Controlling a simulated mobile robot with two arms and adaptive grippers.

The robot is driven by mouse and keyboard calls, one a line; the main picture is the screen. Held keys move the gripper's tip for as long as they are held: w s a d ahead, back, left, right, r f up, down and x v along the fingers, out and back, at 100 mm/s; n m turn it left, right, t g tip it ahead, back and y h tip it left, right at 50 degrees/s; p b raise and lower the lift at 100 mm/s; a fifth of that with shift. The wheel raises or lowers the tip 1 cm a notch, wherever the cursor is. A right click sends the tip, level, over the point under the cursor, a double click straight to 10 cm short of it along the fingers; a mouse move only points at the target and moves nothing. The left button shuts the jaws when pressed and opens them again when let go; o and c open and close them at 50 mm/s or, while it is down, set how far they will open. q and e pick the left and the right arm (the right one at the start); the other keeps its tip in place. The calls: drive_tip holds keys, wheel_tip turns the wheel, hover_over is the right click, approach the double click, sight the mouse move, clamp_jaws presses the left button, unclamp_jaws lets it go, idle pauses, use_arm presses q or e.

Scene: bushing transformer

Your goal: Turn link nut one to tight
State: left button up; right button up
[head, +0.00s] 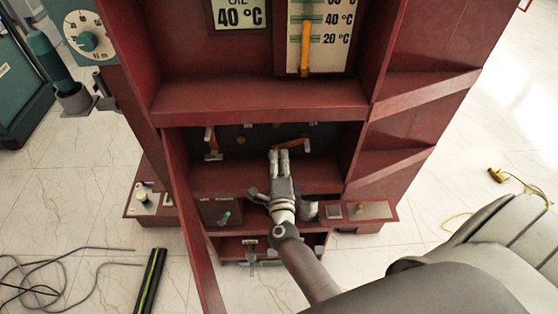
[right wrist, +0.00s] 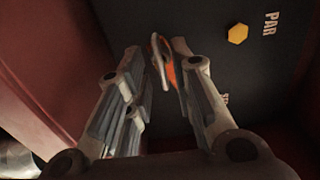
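My right gripper (head: 279,153) reaches into the dark recess of the red cabinet, its two fingers just below the right-hand orange link (head: 293,145). In the right wrist view the fingers (right wrist: 163,62) are apart. The orange link (right wrist: 173,72) and a grey metal piece (right wrist: 160,62) on it show in the gap between them; I cannot tell whether they touch. A yellow hex nut (right wrist: 237,33) sits on the dark panel to the right, outside the fingers. A second orange link (head: 211,143) hangs upright at the left of the recess. Which nut is number one cannot be read. My left gripper is not in view.
Red cabinet walls and the shelf (head: 260,98) above close in the recess. A torque dial (head: 88,40) and a teal-handled tool (head: 48,60) are at the left. Side ledges carry small fittings (head: 143,197). Black cable (head: 45,285) lies on the floor.

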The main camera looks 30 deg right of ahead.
drive_tip(key=v, duration=0.7)
drive_tip(key=shift+s, duration=0.2)
drive_tip(key=shift+a, duration=0.15)
idle(0.4)
drive_tip(key=s+a+f+n+g+y+p, duration=0.1)
drive_tip(key=s+a+f+n+g+y, duration=0.2)
drive_tip(key=f+n, duration=0.45)
drive_tip(key=s+a+f+n+g+y, duration=0.1)
drive_tip(key=s+a+f+n+y, duration=0.3)
drive_tip(key=f, duration=0.7)
drive_tip(key=s+a+f+n+g+y+p, duration=0.15)
drive_tip(key=s+f+n, duration=0.3)
drive_tip(key=f, duration=0.45)
drive_tip(key=s+d+f+n+g, duration=0.3)
drive_tip(key=s+f, duration=0.2)
drive_tip(key=s, duration=0.4)
drive_tip(key=s+d+f+n+g, duration=0.3)
drive_tip(key=s+f, duration=0.1)
drive_tip(key=s, duration=0.5)
drive_tip(key=s+d+f+n+g, duration=0.2)
drive_tip(key=s+f+n+g, duration=0.1)
drive_tip(key=s, duration=0.6)
wheel_tip(320, 180, down, 3)
drive_tip(key=shift+d+r+n+g+h, duration=0.2)
drive_tip(key=shift+d+n+g+h, duration=0.2)
drive_tip(key=shift+n, duration=0.1)
